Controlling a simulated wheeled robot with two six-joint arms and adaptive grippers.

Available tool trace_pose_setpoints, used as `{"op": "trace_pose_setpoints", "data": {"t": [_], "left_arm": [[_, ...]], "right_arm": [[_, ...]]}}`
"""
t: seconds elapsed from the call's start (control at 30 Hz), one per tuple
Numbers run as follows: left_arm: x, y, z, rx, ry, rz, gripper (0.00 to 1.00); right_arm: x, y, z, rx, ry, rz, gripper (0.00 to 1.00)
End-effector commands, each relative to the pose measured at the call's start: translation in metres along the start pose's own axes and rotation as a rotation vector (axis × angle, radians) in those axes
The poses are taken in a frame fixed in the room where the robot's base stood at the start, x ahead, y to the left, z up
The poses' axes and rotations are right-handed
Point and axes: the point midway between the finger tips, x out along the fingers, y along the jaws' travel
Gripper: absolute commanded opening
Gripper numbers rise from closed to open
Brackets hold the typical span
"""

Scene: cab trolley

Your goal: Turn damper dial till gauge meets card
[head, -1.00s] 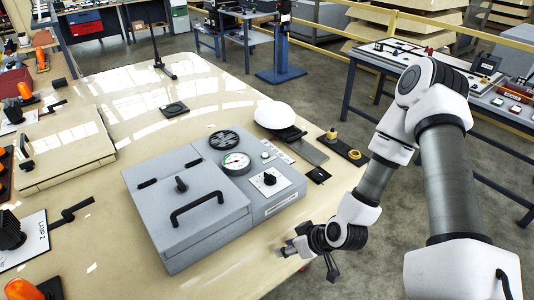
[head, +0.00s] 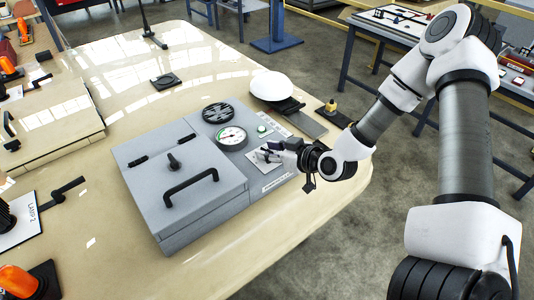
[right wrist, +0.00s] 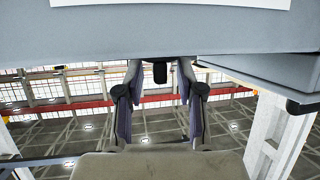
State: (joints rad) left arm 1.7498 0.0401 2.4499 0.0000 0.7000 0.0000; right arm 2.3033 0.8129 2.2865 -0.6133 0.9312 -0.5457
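The grey damper box (head: 185,214) stands on the cream table. Its round white gauge (head: 231,136) has a green arc; the needle reading is too small to tell. A white strip, perhaps the card (head: 273,123), lies behind the green button. The white dial plate (head: 255,157) is partly covered by my right gripper (head: 268,153), which reaches in from the right and hides the knob. In the right wrist view the fingers (right wrist: 160,92) are apart, with a dark knob (right wrist: 160,72) between their tips and gaps on both sides. My left gripper is not in view.
The lid with a black handle (head: 190,187) is left of the dial. A black vent (head: 217,113) and a white dome (head: 271,86) lie behind. A yellow-knobbed device (head: 331,106) stands at the table's right edge. Table space in front is clear.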

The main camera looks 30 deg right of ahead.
Motion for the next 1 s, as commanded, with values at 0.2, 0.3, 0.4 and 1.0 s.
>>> {"op": "trace_pose_setpoints", "data": {"t": [0.2,0.3,0.4,1.0], "left_arm": [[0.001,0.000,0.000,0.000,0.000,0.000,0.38],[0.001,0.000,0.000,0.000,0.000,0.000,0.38],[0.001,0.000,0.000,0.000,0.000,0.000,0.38],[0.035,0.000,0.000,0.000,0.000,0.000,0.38]], "right_arm": [[0.009,-0.001,-0.001,0.001,0.001,-0.002,0.38],[0.009,-0.001,-0.001,0.002,0.001,-0.002,0.38],[0.009,-0.001,-0.001,0.002,0.001,-0.002,0.23],[0.013,-0.004,0.006,0.078,-0.002,0.195,0.00]]}}
